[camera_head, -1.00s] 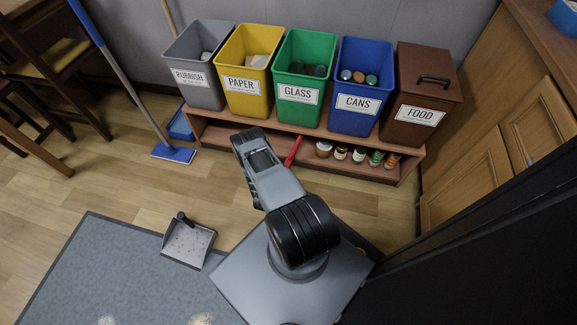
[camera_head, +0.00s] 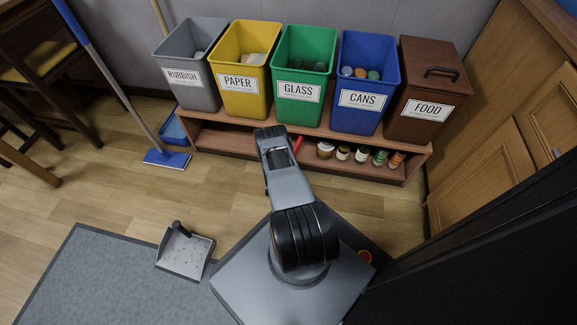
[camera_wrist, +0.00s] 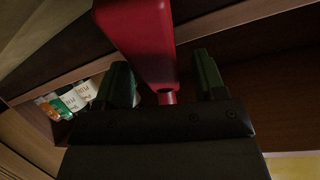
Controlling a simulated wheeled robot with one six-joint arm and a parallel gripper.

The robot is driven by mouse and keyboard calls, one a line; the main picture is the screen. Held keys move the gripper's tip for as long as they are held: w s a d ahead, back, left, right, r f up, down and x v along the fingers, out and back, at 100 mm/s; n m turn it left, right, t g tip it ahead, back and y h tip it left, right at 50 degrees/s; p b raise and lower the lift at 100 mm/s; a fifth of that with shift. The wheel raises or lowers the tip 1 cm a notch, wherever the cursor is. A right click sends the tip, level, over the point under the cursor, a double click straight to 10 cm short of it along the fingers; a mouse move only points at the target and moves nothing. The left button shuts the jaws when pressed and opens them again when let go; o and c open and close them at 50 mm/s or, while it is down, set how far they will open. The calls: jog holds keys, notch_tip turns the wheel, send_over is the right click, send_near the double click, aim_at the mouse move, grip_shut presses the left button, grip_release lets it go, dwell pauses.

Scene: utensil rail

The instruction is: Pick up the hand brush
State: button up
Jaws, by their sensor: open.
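The hand brush shows as a red piece (camera_head: 297,146) at the front of the low wooden shelf in the head view, mostly hidden behind my arm. In the wrist view its red body (camera_wrist: 142,38) is large and close, narrowing to a small red end near the palm. My gripper (camera_wrist: 162,64) is open, with one dark finger on each side of the red piece. I cannot tell whether either finger touches it. The bristles are not visible.
Several bins stand on the shelf (camera_head: 215,127); the blue cans bin (camera_head: 360,117) is right of my arm. Jars (camera_head: 343,152) sit in the shelf's lower space, right of the brush. A dustpan (camera_head: 186,255) and a blue mop head (camera_head: 167,160) are on the floor at left.

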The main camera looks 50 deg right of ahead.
jog(key=shift+x, duration=0.8)
grip_shut()
jog(key=shift+r, duration=0.15)
